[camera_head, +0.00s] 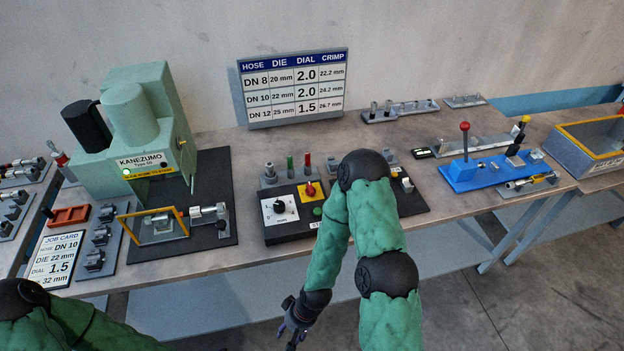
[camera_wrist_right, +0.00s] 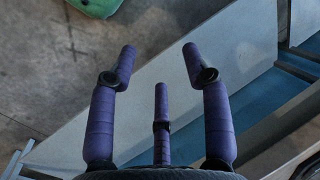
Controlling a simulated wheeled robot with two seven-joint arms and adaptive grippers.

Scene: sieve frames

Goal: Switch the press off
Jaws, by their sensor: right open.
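My right arm covers part of the box's right side. My right gripper (camera_head: 291,324) is in front of and below the bench edge, apart from the box. Its purple fingers (camera_wrist_right: 160,80) are spread and empty in the wrist view. My left gripper is out of view.
A job card (camera_head: 55,258) lies at the bench's left front. A chart (camera_head: 294,88) stands at the back. A yellow guard frame (camera_head: 152,222) stands before the press. A blue fixture (camera_head: 490,172) with a red-knobbed lever is at the right. Floor is clear at lower right.

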